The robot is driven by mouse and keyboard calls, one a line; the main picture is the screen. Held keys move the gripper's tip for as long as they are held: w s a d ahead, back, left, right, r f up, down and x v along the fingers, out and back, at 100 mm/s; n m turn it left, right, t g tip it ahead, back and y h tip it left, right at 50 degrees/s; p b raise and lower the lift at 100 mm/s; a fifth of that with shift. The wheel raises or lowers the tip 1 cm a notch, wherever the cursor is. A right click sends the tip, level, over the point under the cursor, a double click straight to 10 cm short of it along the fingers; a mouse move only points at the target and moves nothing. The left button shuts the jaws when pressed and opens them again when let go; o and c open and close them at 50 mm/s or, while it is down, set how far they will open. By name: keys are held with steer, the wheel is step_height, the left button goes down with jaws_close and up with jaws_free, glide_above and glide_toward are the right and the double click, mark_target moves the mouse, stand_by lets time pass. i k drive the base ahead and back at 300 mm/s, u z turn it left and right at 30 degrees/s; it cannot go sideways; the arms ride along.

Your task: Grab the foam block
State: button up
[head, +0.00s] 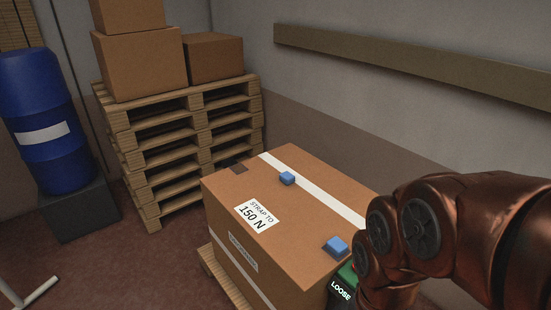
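Two small blue blocks lie on top of a large brown carton. The smaller-looking one (287,178) sits at the white strap, towards the back of the carton top. The other (336,246) lies near the carton's front right edge. I cannot tell which of them is the foam block. The carton (300,205) has a white strap across it and a label reading "STRAP TO 150 N". My copper-coloured arm reaches in from the right, beside the carton. My gripper is not in view.
A green sign reading "LOOSE" (342,290) shows by the carton's front right side, partly behind my arm. Stacked pallets (190,130) bearing cartons stand behind left. A blue drum (45,125) is at far left. A rail (400,60) runs along the wall.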

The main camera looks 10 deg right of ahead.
mark_target(287, 177)
steer(key=u, duration=0.5)
steer(key=k, duration=0.6)
steer(key=u, duration=0.95)
steer(key=i, duration=2.1)
steer(key=z, duration=1.1)
steer(key=i, duration=0.5)
steer(key=z, duration=0.25)
